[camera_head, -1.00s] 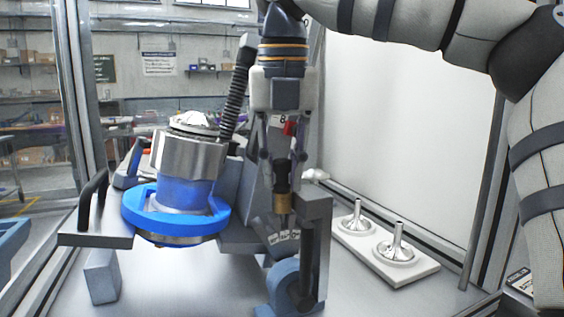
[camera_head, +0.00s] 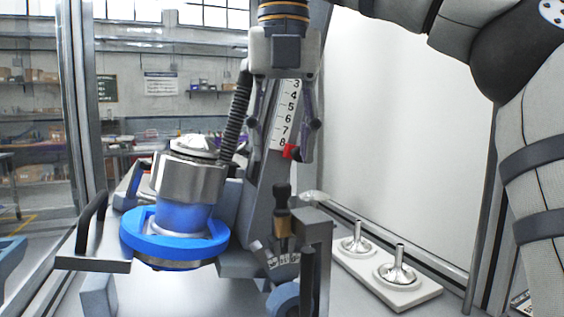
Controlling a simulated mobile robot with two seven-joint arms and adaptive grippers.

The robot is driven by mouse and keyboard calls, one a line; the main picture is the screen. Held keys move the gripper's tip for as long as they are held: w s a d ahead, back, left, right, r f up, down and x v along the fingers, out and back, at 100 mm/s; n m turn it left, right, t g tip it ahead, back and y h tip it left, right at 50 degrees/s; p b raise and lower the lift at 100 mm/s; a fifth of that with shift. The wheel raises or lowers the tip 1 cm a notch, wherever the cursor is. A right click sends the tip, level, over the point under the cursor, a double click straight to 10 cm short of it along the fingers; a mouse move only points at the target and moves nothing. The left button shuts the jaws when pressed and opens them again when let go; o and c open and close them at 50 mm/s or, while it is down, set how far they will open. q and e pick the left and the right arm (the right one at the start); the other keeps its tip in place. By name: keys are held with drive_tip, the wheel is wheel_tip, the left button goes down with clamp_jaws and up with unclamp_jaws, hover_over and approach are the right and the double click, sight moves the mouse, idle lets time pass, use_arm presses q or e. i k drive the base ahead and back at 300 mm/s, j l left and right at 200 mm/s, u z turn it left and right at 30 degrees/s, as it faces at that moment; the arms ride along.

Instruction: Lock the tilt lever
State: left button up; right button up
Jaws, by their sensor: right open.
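The tilt lever (camera_head: 282,212), with a black knob and a brass collar, stands roughly upright at the middle of the fixture, above a small marked scale plate (camera_head: 280,260). My right gripper (camera_head: 282,150) hangs above the lever, pointing down with its fingers spread. It is open and empty, with a gap between the fingertips and the knob. A metal housing (camera_head: 190,178) sits slightly tilted in a blue ring clamp (camera_head: 140,232) to the left. My left gripper is not in view.
A numbered column scale with a red pointer (camera_head: 291,152) stands behind my right gripper. A grey post (camera_head: 312,228) stands close to the right of the lever. A white plate (camera_head: 405,298) with two metal funnel-shaped parts lies at right.

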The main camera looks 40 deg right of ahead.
sight(308, 257)
drive_tip(key=k, duration=1.5)
